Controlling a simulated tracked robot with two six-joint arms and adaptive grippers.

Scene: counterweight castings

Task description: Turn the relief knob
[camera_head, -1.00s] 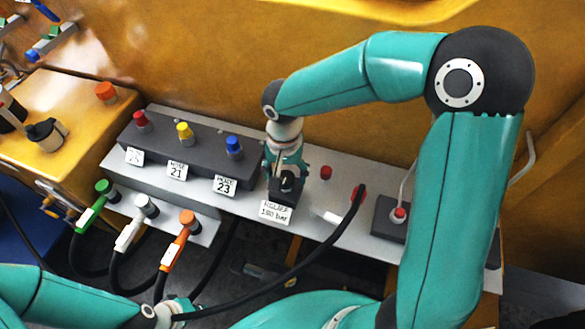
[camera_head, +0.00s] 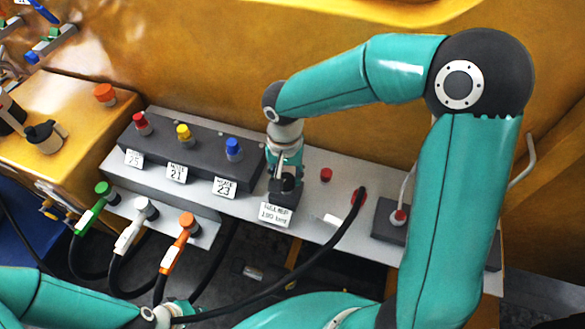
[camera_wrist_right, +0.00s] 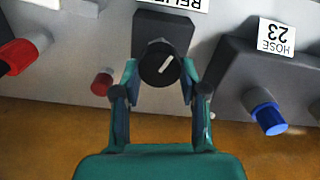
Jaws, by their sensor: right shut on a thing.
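The relief knob (camera_wrist_right: 160,64) is a round black knob with a white pointer line on a dark block, seen in the right wrist view. The pointer slants there, its upper end to the right. My right gripper (camera_wrist_right: 158,72) has its two fingers on either side of the knob and is shut on it. In the head view my right gripper (camera_head: 285,180) reaches down onto the relief block and mostly hides the knob. The white relief label (camera_head: 275,214) hangs in front of it. My left arm shows at the bottom left, but its gripper's fingers are not visible.
Red, yellow and blue caps (camera_head: 234,147) stand on the dark block to the left, above hose labels. Green, white and orange hose couplings (camera_head: 188,222) are in front. A black hose runs from a red port (camera_head: 358,196) on the right. A small red cap (camera_head: 326,174) stands near the gripper.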

